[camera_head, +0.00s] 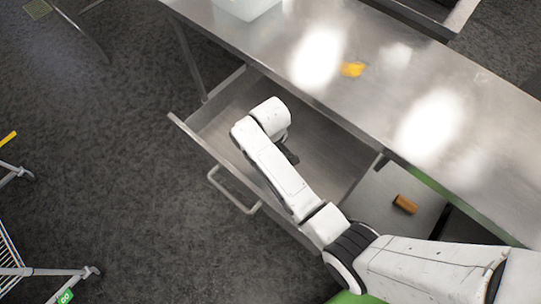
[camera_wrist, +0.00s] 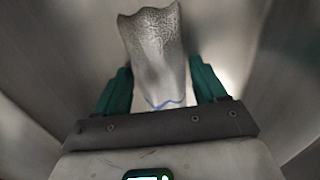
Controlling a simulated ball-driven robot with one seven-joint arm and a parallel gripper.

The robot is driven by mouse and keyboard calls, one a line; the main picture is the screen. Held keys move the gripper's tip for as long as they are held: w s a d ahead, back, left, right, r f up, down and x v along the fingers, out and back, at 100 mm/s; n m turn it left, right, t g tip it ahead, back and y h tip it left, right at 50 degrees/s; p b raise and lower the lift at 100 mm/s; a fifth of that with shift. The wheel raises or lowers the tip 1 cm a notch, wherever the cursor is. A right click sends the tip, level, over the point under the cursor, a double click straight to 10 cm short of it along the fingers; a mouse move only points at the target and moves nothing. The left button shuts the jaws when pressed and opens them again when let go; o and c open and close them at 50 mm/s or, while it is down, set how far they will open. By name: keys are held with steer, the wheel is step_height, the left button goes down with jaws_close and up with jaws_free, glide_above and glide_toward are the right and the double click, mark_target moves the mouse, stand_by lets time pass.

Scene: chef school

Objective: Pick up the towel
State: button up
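The towel (camera_wrist: 155,50) shows in the wrist view as a rolled or folded grey-white cloth with a blue line near its lower end. It lies between the two green fingers of my gripper (camera_wrist: 162,68) and reaches out past their tips. The fingers are wide apart and the cloth nearly fills the gap; I cannot tell whether they press on it. In the head view my arm reaches down into an open metal drawer (camera_head: 330,155). There my arm hides the towel and most of the gripper.
The drawer hangs out below a long steel counter (camera_head: 255,45). A yellow item (camera_head: 353,69) and a translucent container (camera_head: 245,8) are on the counter. A brown block (camera_head: 405,204) lies on a lower surface at right. A wire cart (camera_head: 40,271) stands at left. Dark floor between is clear.

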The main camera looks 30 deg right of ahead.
steer(key=c, duration=0.6)
steer(key=shift+c, duration=0.2)
step_height(320, 180, up, 10)
stand_by(0.3)
